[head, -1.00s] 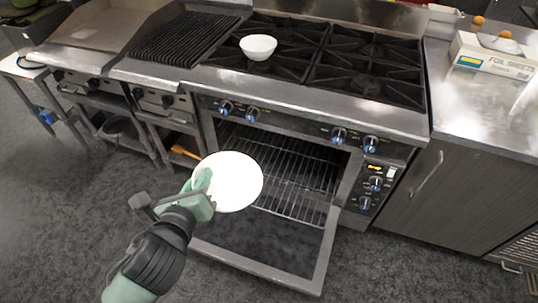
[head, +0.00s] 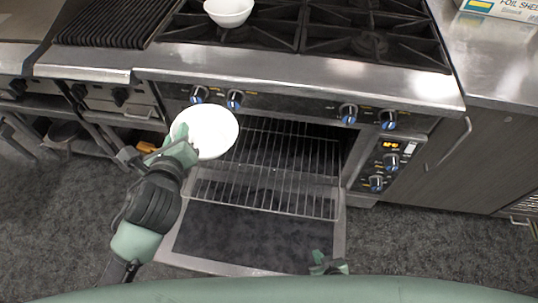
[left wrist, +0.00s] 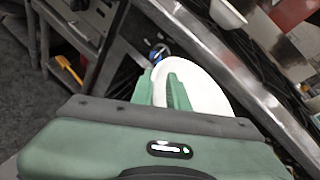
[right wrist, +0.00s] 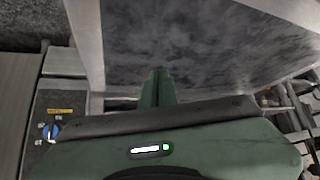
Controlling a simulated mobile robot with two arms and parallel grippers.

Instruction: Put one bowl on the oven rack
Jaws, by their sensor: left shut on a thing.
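My left gripper (head: 182,146) is shut on a white bowl (head: 212,131), gripping its near left edge. The bowl is held in front of the oven's left side, beside the oven rack (head: 275,170) in the head view. In the left wrist view the bowl (left wrist: 200,88) lies between and beyond the fingers. The wire rack reaches out of the open oven, its front part above the lowered door (head: 250,238). My right gripper (head: 328,266) is low by the door's right front corner. In the right wrist view its fingers (right wrist: 158,85) are together and empty.
Another white bowl (head: 229,10) sits on the stove top (head: 320,25). Oven knobs (head: 348,112) line the front panel above the opening. A cabinet (head: 450,165) stands to the right, and a foil box (head: 505,8) lies on its counter. The rack is bare.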

